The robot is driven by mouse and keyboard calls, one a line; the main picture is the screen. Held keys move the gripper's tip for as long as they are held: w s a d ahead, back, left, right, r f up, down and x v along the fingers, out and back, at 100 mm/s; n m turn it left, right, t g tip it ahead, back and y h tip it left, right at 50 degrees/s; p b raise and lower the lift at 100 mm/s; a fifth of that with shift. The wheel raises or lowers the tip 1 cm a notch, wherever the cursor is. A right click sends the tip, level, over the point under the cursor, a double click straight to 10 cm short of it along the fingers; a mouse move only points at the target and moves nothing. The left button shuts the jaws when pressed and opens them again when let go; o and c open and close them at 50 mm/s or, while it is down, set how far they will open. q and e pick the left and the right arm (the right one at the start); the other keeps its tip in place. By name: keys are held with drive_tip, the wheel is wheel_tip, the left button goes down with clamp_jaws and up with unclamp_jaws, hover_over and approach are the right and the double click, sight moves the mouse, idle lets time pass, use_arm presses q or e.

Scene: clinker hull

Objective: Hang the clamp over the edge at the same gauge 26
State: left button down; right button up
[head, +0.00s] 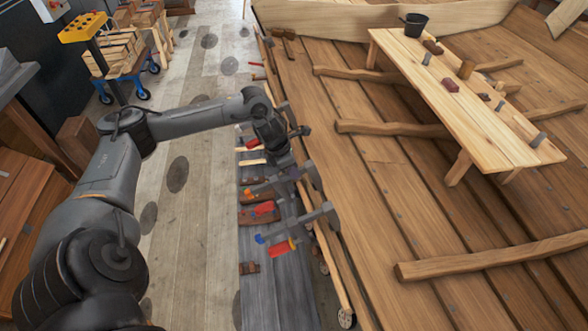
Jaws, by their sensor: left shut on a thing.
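My left gripper (297,131) is at the hull's plank edge, above the far part of a grey staging plank. It is shut on what appears to be a grey clamp (288,113), largely hidden by the gripper and wrist. I cannot tell whether this clamp touches the edge. Two other grey clamps stand nearer along the same edge: one (312,178) just below the gripper in the picture, and one (322,216) further down with a red handle and blue end. No gauge number is readable. My right gripper is out of view.
The grey staging plank (275,290) carries wooden blocks and red-handled tools. Inside the hull, a wooden bench (465,105) holds a black bucket (415,24) and small blocks. A blue-wheeled cart (125,75) stands far left. The floor between is clear.

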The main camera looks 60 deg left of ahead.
use_arm(q)
drive_tip(key=c, duration=1.1)
unclamp_jaws()
drive_tip(key=shift+s+a, duration=0.15)
drive_tip(key=shift+s, duration=0.15)
drive_tip(key=shift+o, duration=0.2)
drive_tip(key=shift+w, duration=0.15)
drive_tip(key=v, duration=1)
drive_tip(key=shift+r+b, duration=0.4)
drive_tip(key=shift+s, duration=0.2)
